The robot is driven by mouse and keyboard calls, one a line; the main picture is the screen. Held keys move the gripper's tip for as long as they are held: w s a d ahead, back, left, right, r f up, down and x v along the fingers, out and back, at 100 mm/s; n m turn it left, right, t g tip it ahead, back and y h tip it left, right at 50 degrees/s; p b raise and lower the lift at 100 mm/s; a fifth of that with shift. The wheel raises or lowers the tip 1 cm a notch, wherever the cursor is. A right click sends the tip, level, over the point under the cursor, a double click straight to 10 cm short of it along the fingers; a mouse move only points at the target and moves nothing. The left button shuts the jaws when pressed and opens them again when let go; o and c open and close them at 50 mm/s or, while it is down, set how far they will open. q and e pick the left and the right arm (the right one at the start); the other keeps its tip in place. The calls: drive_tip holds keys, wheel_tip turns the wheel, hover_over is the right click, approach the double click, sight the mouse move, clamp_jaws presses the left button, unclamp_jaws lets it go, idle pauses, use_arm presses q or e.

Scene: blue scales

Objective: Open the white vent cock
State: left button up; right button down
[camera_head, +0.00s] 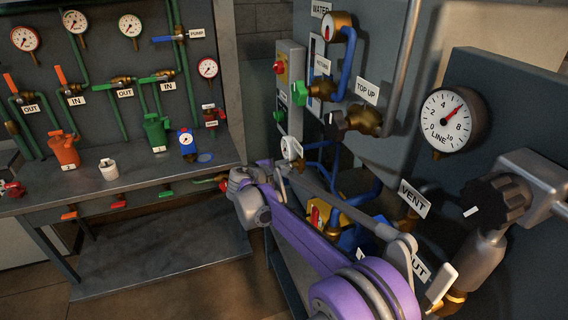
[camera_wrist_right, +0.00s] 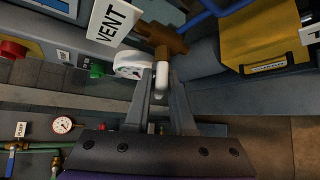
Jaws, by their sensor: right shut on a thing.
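The white-handled vent cock shows in the right wrist view, with a brass body (camera_wrist_right: 163,42) and a short white handle (camera_wrist_right: 163,70) beside the VENT label (camera_wrist_right: 112,22). My right gripper (camera_wrist_right: 161,84) is shut on that white handle, one finger on each side. In the head view, the VENT label (camera_head: 414,198) is on the right, with brass valve parts (camera_head: 408,222) below it. My purple right arm crosses in front, and the white handle cannot be made out there. My left gripper is in neither view.
A black knob (camera_head: 497,200) and a large LINE gauge (camera_head: 455,121) stand right of the VENT label. A white lever (camera_head: 441,284) lies below it. A small white gauge (camera_wrist_right: 134,65) is close to my right fingers. A yellow box (camera_wrist_right: 273,42) stands at right.

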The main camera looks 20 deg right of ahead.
drive_tip(key=n+g+p, duration=0.1)
drive_tip(key=g+p, duration=0.1)
drive_tip(key=shift+r+n+g+y, duration=0.15)
drive_tip(key=shift+n+g+y, duration=0.15)
drive_tip(key=shift+n+y, duration=0.1)
drive_tip(key=shift+n+g+y+p, duration=0.3)
drive_tip(key=shift+n+g+p, duration=0.4)
drive_tip(key=shift+g, duration=0.4)
drive_tip(key=shift+w+n+g+p, duration=0.1)
drive_tip(key=shift+n+g+p, duration=0.4)
drive_tip(key=shift+g+p, duration=0.55)
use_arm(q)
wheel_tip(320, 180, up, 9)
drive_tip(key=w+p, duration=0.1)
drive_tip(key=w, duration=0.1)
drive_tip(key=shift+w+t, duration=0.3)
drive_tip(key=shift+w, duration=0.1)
use_arm(e)
drive_tip(key=shift+n+g, duration=0.5)
drive_tip(key=shift+g, duration=0.45)
drive_tip(key=c, duration=0.9)
unclamp_jaws()
